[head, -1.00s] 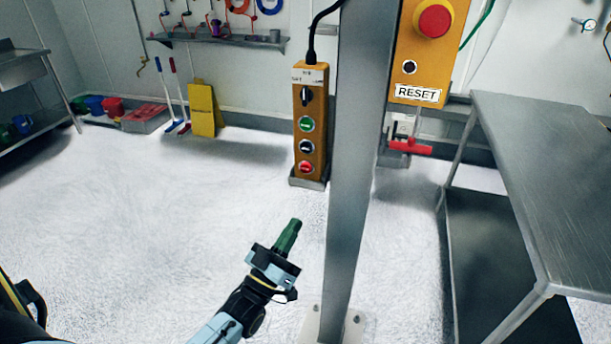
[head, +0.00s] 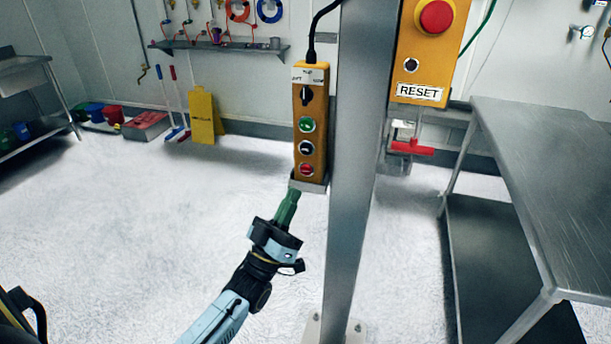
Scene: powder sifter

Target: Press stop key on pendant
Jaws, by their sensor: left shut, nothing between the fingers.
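The yellow pendant (head: 311,125) hangs upright in a grey holder on the left side of the metal post. On its face, from the top, are a black selector switch (head: 306,96), a green key (head: 306,124), a black key (head: 306,148) and a red key (head: 306,170), which looks like the stop key. My left gripper (head: 292,192) has green fingers and is shut and empty. Its tips show just below the red key, in front of the holder's lower left edge. I cannot tell whether they touch it. My right gripper is not in view.
The metal post (head: 357,150) stands just right of the pendant. A yellow box (head: 424,70) with a red emergency button and a RESET label is on its right. A steel table (head: 550,170) stands at right.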

